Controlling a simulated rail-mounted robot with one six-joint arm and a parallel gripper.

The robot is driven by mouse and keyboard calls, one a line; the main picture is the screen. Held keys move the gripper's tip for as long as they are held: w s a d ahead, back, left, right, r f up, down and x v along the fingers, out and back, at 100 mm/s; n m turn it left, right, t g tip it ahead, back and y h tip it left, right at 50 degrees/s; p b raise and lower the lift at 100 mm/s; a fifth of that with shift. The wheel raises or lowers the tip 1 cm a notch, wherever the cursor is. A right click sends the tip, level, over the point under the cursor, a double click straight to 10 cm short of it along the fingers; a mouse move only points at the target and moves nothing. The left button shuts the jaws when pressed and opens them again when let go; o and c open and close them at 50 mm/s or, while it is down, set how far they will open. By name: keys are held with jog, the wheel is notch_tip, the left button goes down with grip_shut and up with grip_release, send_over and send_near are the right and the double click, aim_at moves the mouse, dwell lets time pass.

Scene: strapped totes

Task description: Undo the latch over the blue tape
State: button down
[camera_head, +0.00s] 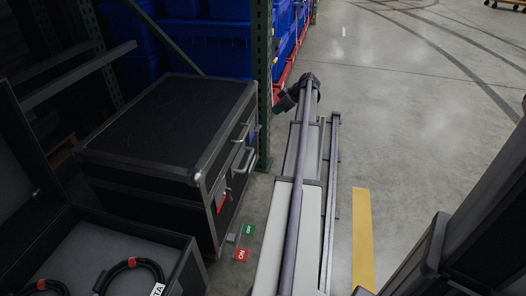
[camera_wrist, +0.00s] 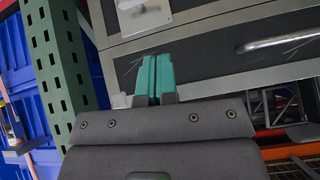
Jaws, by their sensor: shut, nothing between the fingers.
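A black case (camera_head: 165,125) with metal edges stands at the left in the head view. Its front bears metal handles (camera_head: 243,145) and latch hardware. A red tape mark (camera_head: 222,203) shows near the front's lower near end. A tiny bluish mark (camera_head: 257,128) shows at the far end; I cannot tell if it is the blue tape. In the wrist view my gripper's teal fingers (camera_wrist: 154,80) are together and empty, in front of the case front (camera_wrist: 210,50). A metal latch plate (camera_wrist: 150,14) is above them and a handle (camera_wrist: 280,42) to the right. No blue tape is clear there.
A green rack post (camera_head: 262,80) stands right beside the case, with blue totes (camera_head: 205,45) behind. The post also shows in the wrist view (camera_wrist: 55,60). An open case (camera_head: 120,245) holding cables is at front left. Open floor lies right.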

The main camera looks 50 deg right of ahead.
jog(key=d+n, duration=0.1)
jog(key=d, duration=0.1)
jog(key=b, duration=0.7)
send_over(257, 130)
jog(key=s, duration=0.3)
notch_tip(257, 130, down, 7)
jog(key=f+b, duration=0.3)
jog(key=f, duration=0.1)
jog(key=shift+w+d+b, duration=0.3)
jog(key=shift+d+b, duration=0.1)
jog(key=shift+r, duration=0.15)
